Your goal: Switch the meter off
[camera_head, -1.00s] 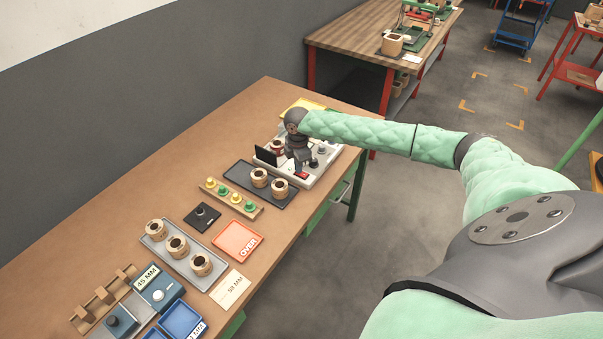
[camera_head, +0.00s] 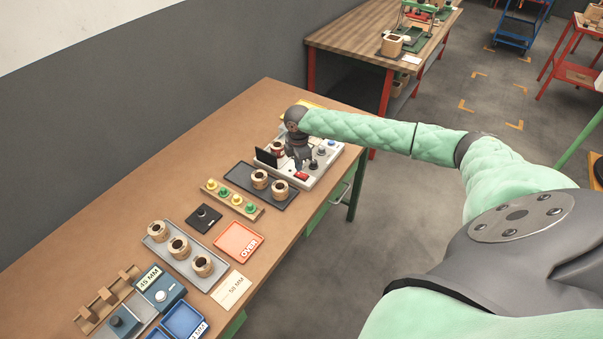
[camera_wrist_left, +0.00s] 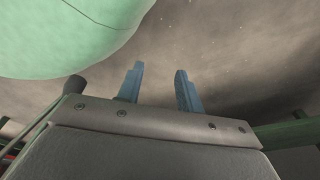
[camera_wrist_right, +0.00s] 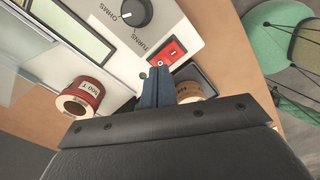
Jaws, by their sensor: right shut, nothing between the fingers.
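The meter (camera_head: 329,153) is a pale panel at the far end of the long bench. In the right wrist view its panel (camera_wrist_right: 195,15) has a black knob (camera_wrist_right: 136,12) marked OHMS and TURNS, a display window and a red rocker switch (camera_wrist_right: 172,50). The switch also shows in the head view (camera_head: 302,176). Which side of the rocker is down I cannot tell. My right gripper (camera_wrist_right: 158,70) is shut and empty, its tips close to the switch's near edge; contact is unclear. My left gripper (camera_wrist_left: 160,70) is open and empty, away from the meter.
A coil with a red band (camera_wrist_right: 82,95) stands by the meter's display. A dark tray (camera_head: 243,174) with two coils, a rack of yellow and green pegs (camera_head: 232,200), an orange OVER tray (camera_head: 238,242) and a grey coil tray (camera_head: 215,268) line the bench.

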